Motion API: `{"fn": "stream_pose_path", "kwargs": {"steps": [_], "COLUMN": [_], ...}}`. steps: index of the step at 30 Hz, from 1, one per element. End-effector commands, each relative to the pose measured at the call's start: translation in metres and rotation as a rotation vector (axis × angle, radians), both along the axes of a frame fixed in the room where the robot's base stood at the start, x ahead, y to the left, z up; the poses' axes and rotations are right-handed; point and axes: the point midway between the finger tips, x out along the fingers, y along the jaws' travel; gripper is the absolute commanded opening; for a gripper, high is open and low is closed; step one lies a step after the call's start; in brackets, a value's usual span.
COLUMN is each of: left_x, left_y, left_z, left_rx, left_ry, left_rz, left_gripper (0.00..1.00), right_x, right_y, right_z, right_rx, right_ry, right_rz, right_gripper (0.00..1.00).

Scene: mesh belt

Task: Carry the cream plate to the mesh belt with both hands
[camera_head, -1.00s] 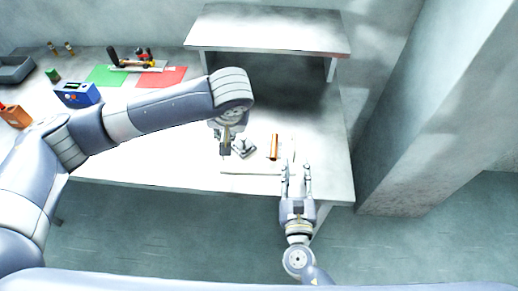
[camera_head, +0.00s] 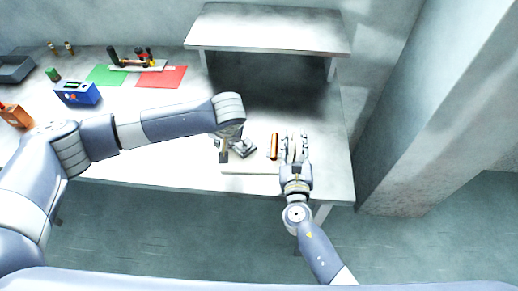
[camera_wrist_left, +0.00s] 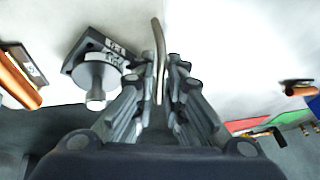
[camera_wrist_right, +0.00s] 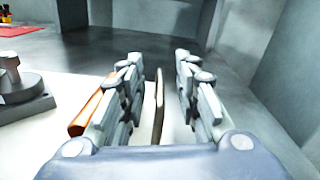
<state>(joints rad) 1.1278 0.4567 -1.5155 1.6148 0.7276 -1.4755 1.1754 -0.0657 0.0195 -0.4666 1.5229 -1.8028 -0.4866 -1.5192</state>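The cream plate (camera_head: 250,173) lies flat near the table's front edge, pale against the pale top. My left gripper (camera_head: 228,150) is at its left side. In the left wrist view, a thin beige rim (camera_wrist_left: 159,50) stands between its fingers, with a narrow gap. My right gripper (camera_head: 293,150) is at the right side. In the right wrist view, the plate's edge (camera_wrist_right: 159,100) lies between its open fingers, with gaps both sides. I cannot clearly make out a mesh belt; a dark grey surface (camera_head: 262,88) lies under the shelf.
A grey block with a round knob (camera_head: 243,148) and an orange-brown bar (camera_head: 274,146) stand between the grippers. A raised shelf (camera_head: 268,30) stands behind. Green (camera_head: 106,75) and red (camera_head: 162,77) mats and a blue box (camera_head: 77,93) are at left. A wall column is right.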

Motion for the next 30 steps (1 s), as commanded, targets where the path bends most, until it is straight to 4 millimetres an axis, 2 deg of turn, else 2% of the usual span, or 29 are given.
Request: {"fn": "stream_pose_path", "kwargs": {"steps": [1,3,4,22,30], "left_x": [0.0,0.0,0.0,0.001,0.002], "left_y": [0.0,0.0,0.0,-0.001,-0.001], "left_z": [0.0,0.0,0.0,0.006,0.022], "left_rx": [0.0,0.0,0.0,-0.002,-0.002], "left_ry": [0.0,0.0,0.0,-0.004,-0.005], "left_rz": [0.0,0.0,0.0,0.001,0.0], "left_gripper": [0.02,0.0,0.0,0.0,0.0], "right_x": [0.0,0.0,0.0,0.0,0.0], "right_y": [0.0,0.0,0.0,0.0,0.0], "right_z": [0.0,0.0,0.0,0.005,0.021], "right_rx": [0.0,0.0,0.0,0.0,0.0], "right_ry": [0.0,0.0,0.0,-0.003,-0.004], "right_rz": [0.0,0.0,0.0,0.0,0.0], "right_gripper": [0.21,0.05,0.0,0.0,0.0]}}
